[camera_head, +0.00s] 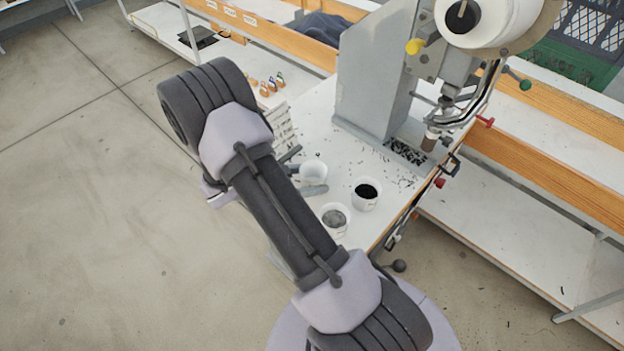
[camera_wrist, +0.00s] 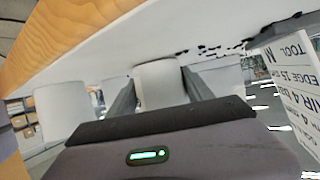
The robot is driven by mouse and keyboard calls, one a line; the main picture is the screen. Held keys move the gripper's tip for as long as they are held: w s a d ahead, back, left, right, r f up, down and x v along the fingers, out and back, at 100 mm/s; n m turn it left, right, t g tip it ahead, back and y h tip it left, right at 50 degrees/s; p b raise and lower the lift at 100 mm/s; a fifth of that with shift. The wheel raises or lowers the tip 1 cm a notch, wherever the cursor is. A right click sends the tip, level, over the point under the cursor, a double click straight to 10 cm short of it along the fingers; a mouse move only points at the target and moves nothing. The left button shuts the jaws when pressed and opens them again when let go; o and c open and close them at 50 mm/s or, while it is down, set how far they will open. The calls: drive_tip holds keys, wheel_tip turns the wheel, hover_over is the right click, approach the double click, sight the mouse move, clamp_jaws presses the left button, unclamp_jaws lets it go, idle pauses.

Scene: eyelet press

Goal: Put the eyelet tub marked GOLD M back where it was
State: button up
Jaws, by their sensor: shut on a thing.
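My gripper (camera_wrist: 159,80) is shut on a white tub (camera_wrist: 161,92), with one dark finger on each side of it. The held tub (camera_head: 314,171) also shows in the head view, above or on the white bench top; I cannot tell if it touches. Its inside looks pale. A tub with black contents (camera_head: 366,192) stands to its right, and a tub with grey contents (camera_head: 334,219) stands in front. No GOLD M marking is readable on any tub.
The eyelet press (camera_head: 376,85) stands on the bench behind the tubs, with dark bits scattered near its base. A lettered card or block (camera_wrist: 288,85) is at the right of the wrist view. Several small coloured-top items (camera_head: 271,84) stand at the back left.

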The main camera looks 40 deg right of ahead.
drive_tip(key=shift+f, duration=0.15)
drive_tip(key=o, duration=1.4)
